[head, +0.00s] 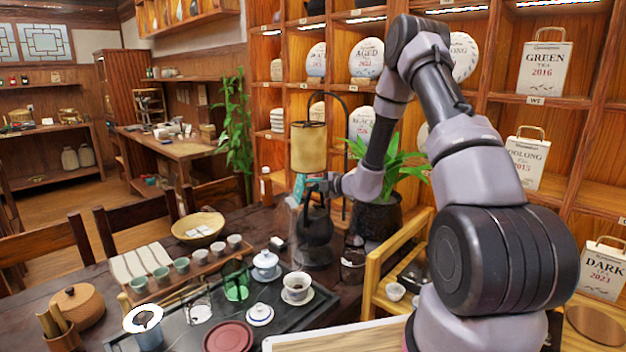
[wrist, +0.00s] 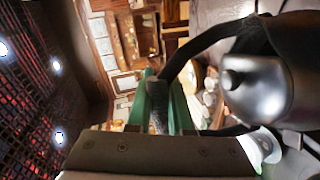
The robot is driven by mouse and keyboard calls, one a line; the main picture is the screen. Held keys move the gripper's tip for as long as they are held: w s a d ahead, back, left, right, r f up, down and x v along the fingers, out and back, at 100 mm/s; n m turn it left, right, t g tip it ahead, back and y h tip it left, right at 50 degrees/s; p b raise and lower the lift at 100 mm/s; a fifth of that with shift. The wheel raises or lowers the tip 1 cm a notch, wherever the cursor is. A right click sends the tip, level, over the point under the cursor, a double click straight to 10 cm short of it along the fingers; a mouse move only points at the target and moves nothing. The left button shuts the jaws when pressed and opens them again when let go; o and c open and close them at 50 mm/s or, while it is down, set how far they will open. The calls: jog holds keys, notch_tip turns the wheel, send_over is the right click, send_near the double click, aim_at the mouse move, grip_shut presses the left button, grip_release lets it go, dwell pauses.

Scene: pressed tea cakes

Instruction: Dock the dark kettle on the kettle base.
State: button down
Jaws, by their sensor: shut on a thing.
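The dark kettle (head: 318,226) is upright near the back edge of the tea table in the head view. My gripper (head: 325,186) is at its top and shut on its arched handle. In the wrist view the green-sided fingers (wrist: 160,108) close on the dark handle strap, and the kettle's rounded body and lid knob (wrist: 255,85) show at the right. A dark, partly see-through shape (head: 316,257) lies just under the kettle; I cannot tell whether it is the kettle base, or whether the kettle touches it.
A potted plant (head: 376,218) and wooden stand (head: 398,262) are close on the right. A tan lantern (head: 309,147) is behind the gripper.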

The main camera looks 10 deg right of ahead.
aim_at(310, 209)
jog(key=shift+f, duration=2.65)
jog(key=shift+s+a, duration=0.1)
jog(key=shift+s, duration=0.15)
jog(key=shift+f, duration=0.6)
jog(key=c, duration=1.1)
grip_release()
jog(key=shift+s+f, duration=0.1)
jog(key=v, duration=1.1)
